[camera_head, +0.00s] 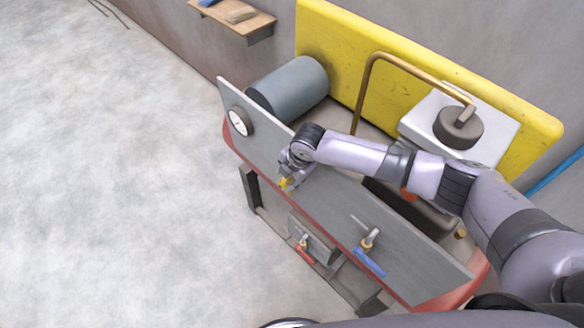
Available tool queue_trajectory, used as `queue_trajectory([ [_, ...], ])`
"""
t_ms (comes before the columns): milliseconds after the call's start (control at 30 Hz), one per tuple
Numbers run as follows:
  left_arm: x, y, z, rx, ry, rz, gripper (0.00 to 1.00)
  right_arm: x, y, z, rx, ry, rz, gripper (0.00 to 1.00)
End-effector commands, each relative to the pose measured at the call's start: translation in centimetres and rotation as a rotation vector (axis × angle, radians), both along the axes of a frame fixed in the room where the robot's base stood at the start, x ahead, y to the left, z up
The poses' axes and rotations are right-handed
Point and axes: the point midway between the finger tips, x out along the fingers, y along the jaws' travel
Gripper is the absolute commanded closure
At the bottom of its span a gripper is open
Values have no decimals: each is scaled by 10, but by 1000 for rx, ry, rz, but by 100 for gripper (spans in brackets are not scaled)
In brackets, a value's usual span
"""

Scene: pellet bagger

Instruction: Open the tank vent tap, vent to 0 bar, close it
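My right gripper (290,178) reaches in from the right, over the front edge of the grey panel (330,210). A small yellow tap handle (284,184) shows right at its fingertips. The gripper hides most of this tap, and I cannot tell whether the fingers are closed on it. A round white pressure gauge (238,122) sits at the panel's left end; its reading is too small to tell. A blue-handled tap (370,262) and a red-handled tap (305,252) are lower on the machine's front. My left gripper is not in view.
A grey cylinder (290,88) lies behind the panel. A yellow board (430,75) backs the machine, with a bent brass pipe (372,75) and a dark round cap (459,128) before it. A wooden shelf (238,16) hangs on the wall. The floor (100,180) at left is clear.

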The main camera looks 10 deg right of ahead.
Motion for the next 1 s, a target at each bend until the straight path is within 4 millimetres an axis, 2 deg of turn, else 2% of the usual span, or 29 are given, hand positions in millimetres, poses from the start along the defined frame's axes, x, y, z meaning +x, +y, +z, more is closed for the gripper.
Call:
queue_trajectory([
  [300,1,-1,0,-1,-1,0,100,-15,-13,63,2,-4,0,62],
  [500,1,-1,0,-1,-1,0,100,-24,-19,93,0,-3,-1,62],
  [667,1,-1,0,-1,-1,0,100,-27,-20,103,0,-1,-1,62],
  [1000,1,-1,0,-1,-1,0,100,-28,-20,103,1,0,-2,62],
])
